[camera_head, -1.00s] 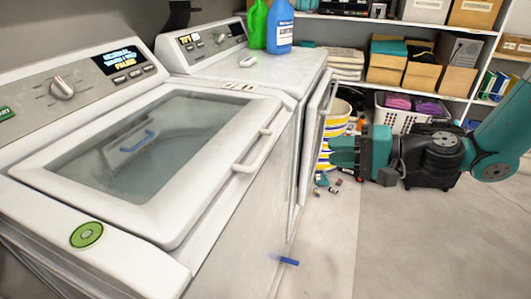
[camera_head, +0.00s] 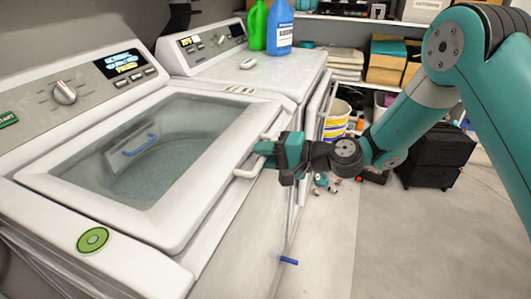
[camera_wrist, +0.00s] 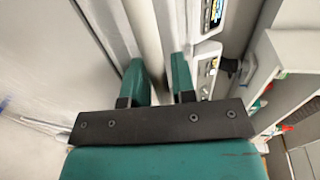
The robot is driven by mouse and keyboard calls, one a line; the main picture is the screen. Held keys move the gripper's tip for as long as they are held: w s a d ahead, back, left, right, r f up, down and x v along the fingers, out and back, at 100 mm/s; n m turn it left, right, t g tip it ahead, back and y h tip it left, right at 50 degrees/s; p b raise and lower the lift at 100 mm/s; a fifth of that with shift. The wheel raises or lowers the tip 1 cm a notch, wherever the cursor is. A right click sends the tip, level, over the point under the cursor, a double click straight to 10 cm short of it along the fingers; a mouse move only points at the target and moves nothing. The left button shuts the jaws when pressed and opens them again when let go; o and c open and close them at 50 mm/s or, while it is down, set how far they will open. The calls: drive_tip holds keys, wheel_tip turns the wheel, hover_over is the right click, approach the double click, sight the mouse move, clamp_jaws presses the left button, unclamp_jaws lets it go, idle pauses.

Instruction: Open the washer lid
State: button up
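The washer (camera_head: 130,268) is the white top-loader at the left in the head view. Its lid (camera_head: 175,228) has a white frame and a dark glass window and lies down over the top, looking closed. The white bar handle (camera_head: 243,173) runs along the lid's right edge, its middle partly hidden by my gripper. My gripper (camera_head: 263,154) is at this handle, coming from the right. In the wrist view, my two teal fingers (camera_wrist: 159,78) stand apart, with a pale bar between them that looks like the handle. I cannot tell whether they touch it.
A second white machine (camera_head: 255,78) stands behind, with green and blue bottles (camera_head: 279,30) on top. A striped bucket (camera_head: 335,120), small litter and a black drawer box (camera_head: 436,160) are on the floor to the right. The floor at the front right is clear.

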clamp_jaws()
